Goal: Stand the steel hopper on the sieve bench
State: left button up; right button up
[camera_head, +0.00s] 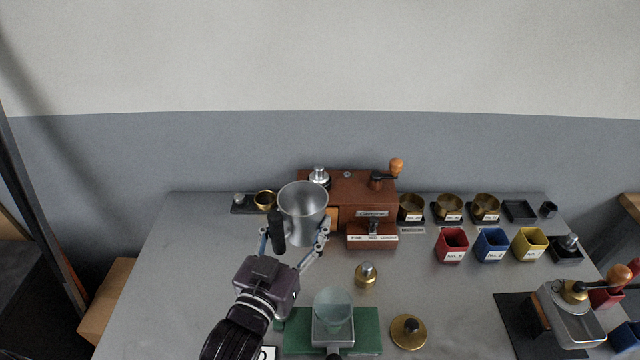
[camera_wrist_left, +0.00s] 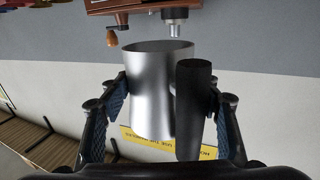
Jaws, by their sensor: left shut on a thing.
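The steel hopper (camera_head: 306,222) is a shiny flared cup with a wide open rim and a black handle at its left side in the head view. My left gripper (camera_head: 294,238) is shut around it, one finger on each side. In the left wrist view the hopper (camera_wrist_left: 150,85) stands between the fingers, with the black handle in front of the right one. It looks roughly upright, in front of the wooden machine; its height above the grey table (camera_head: 185,265) is hard to judge. No label marks a sieve bench that I can tell. My right gripper is not in view.
The wooden machine (camera_head: 350,188) with a crank stands behind the hopper. A brass weight (camera_head: 366,276), a green board (camera_head: 368,343) bearing a glass funnel (camera_head: 333,305), and a brass disc (camera_head: 408,332) lie nearer. Coloured cups (camera_head: 452,246) stand right. The table's left part is clear.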

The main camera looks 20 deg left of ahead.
pick_arm(q)
jog(key=w+r, duration=0.7)
jog(key=w, duration=0.5)
notch_tip(320, 180, up, 8)
send_over(318, 176)
jog(key=shift+a+y, duration=0.1)
jog(key=shift+y, duration=0.2)
notch_tip(318, 176, down, 20)
jog(key=shift+r, duration=0.2)
jog(key=shift+f, duration=0.1)
jog(key=o, duration=1.3)
jog(key=shift+f, duration=0.1)
